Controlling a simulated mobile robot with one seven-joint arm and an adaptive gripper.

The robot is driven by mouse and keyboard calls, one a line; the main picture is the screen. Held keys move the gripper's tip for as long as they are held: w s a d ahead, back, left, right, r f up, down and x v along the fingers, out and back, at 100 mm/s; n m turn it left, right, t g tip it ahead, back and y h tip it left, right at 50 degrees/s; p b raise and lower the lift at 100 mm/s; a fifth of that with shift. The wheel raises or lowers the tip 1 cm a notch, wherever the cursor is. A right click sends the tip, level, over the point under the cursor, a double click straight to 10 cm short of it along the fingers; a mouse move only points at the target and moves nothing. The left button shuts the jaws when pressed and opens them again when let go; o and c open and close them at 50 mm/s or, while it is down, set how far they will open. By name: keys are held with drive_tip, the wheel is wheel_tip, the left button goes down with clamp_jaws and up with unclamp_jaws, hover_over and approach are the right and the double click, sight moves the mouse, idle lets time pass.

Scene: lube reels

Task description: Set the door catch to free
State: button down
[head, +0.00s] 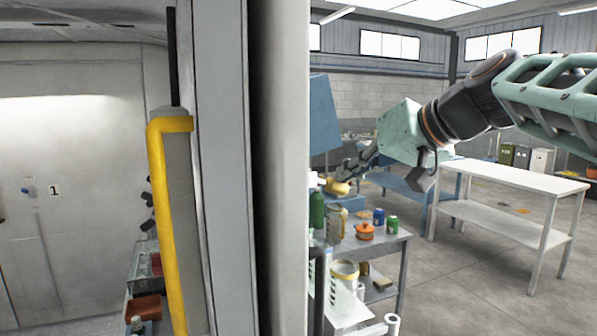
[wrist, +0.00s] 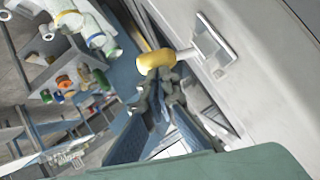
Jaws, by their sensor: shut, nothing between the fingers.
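The door catch shows in the wrist view as a yellow rounded knob (wrist: 155,62) on a short arm, beside a pale metal plate (wrist: 213,48) on the white door surface. In the head view the yellow knob (head: 337,187) sticks out to the right of the white upright door edge (head: 280,170); its plate is hidden there. My gripper (head: 348,172) reaches in from the right with its fingertips at the knob. In the wrist view my gripper (wrist: 158,84) is shut and empty, its dark fingertips right against or just beside the knob. I cannot tell whether they touch.
A grey cart (head: 385,245) with bottles, cans and an orange pot (head: 365,232) stands below my gripper. A white-topped bench (head: 510,180) is at the right. A yellow bar (head: 160,220) runs upright left of the door edge. Open floor lies at the lower right.

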drive_tip(key=shift+f+b, duration=0.9)
drive_tip(key=shift+b, duration=0.2)
drive_tip(key=shift+a+r, duration=0.1)
drive_tip(key=shift+r, duration=0.05)
drive_tip(key=shift+r+p, duration=0.7)
drive_tip(key=shift+r, duration=0.2)
